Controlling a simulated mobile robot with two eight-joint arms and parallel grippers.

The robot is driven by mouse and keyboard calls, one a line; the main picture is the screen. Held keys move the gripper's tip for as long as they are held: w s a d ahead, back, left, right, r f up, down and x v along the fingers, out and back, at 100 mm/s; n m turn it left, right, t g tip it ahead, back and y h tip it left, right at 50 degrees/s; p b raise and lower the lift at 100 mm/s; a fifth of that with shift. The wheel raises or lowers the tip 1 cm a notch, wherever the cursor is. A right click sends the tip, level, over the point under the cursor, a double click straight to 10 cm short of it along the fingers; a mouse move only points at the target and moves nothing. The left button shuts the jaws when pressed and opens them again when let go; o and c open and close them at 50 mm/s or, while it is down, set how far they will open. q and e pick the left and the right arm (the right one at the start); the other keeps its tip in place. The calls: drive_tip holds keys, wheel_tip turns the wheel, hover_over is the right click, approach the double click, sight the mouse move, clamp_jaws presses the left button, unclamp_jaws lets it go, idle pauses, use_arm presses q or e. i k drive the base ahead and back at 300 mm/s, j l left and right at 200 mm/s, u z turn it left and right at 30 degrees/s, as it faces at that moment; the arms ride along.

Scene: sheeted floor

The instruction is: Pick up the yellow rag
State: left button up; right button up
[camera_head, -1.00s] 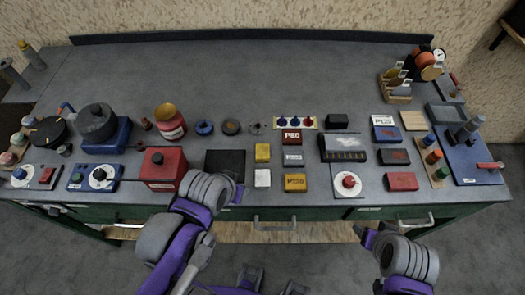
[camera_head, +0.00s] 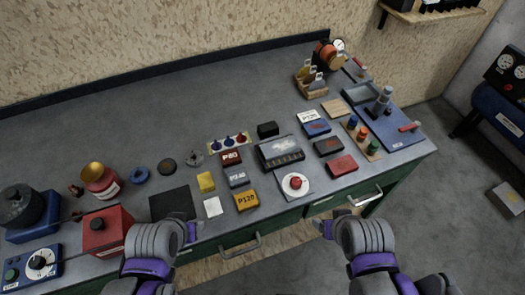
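I cannot make out a yellow rag with certainty. A small yellow block-like item (camera_head: 206,182) lies near the front middle of the workbench (camera_head: 120,125). An orange-yellow labelled block (camera_head: 246,200) lies just right of it, closer to the front edge. My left gripper (camera_head: 192,232) is at the bench's front edge, below and left of these items, apart from them. My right gripper (camera_head: 324,228) is in front of the bench, right of them. Both grippers are seen mostly from behind, and their finger gaps are hidden.
A red box (camera_head: 105,231) and a flat black pad (camera_head: 172,203) lie near my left gripper. A red button on a white disc (camera_head: 295,184) sits near the front edge. A blue board (camera_head: 390,128) is at the right end.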

sight(206, 182)
drive_tip(key=l+u, duration=0.75)
drive_tip(key=j, duration=0.1)
